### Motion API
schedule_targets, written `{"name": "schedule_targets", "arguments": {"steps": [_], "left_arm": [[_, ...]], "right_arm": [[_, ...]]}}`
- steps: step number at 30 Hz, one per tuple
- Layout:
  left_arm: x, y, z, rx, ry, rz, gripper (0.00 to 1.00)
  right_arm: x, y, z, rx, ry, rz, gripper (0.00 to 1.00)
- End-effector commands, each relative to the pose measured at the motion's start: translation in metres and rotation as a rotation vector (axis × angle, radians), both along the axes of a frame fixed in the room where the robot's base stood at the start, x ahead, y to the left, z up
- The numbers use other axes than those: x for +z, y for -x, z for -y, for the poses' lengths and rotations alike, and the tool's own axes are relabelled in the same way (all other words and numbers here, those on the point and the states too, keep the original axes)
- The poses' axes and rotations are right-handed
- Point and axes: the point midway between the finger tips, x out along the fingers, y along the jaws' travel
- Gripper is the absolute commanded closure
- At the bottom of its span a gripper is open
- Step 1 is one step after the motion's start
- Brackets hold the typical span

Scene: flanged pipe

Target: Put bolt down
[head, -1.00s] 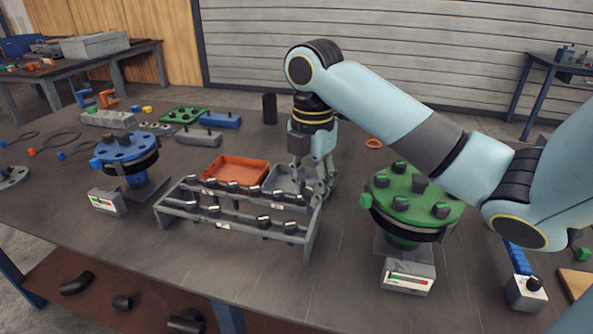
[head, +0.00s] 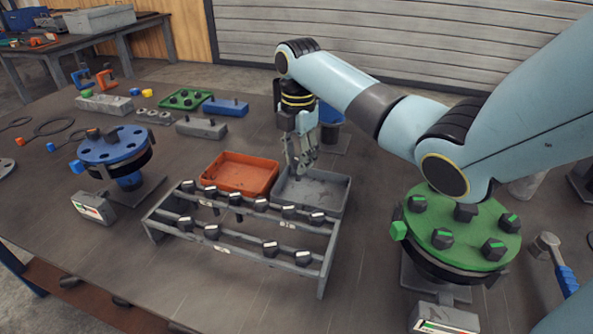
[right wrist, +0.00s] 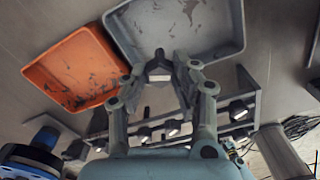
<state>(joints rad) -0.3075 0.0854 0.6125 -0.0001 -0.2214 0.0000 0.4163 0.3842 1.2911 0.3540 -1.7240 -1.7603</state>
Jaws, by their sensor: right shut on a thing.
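My right gripper (head: 301,168) points down over the back left part of the grey tray (head: 338,203). It is shut on a dark bolt (right wrist: 158,70), whose head with a pale mark shows between the fingertips in the right wrist view. The bolt overlaps the grey tray's edge (right wrist: 200,57) in that view; I cannot tell its height above the tray. In the head view the fingers mostly hide the bolt. My left gripper is not in view.
An orange tray (head: 241,173) adjoins the grey tray. A rack (head: 235,250) with several bolts stands in front. A blue flange (head: 110,146) stands at left, and a green flange (head: 462,236) with several bolts at right. A hammer (head: 555,262) lies at far right.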

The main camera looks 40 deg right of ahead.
Motion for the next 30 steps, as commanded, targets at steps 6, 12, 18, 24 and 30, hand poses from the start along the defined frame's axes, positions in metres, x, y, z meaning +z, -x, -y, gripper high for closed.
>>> {"name": "schedule_targets", "arguments": {"steps": [6, 12, 18, 24, 30], "left_arm": [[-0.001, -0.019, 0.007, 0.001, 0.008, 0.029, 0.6], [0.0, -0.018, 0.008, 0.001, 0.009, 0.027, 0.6], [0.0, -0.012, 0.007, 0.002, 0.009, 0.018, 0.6], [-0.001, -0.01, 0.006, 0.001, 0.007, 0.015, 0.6], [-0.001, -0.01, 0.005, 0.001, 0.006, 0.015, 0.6]], "right_arm": [[-0.012, -0.012, 0.004, 0.0, 0.0, -0.002, 1.0], [-0.042, -0.011, 0.004, 0.001, 0.0, -0.002, 1.0], [-0.048, -0.011, 0.004, 0.001, 0.002, 0.001, 1.0], [-0.05, -0.011, 0.004, 0.001, 0.001, 0.0, 1.0], [-0.05, -0.011, 0.004, 0.001, 0.001, 0.0, 0.52]]}}
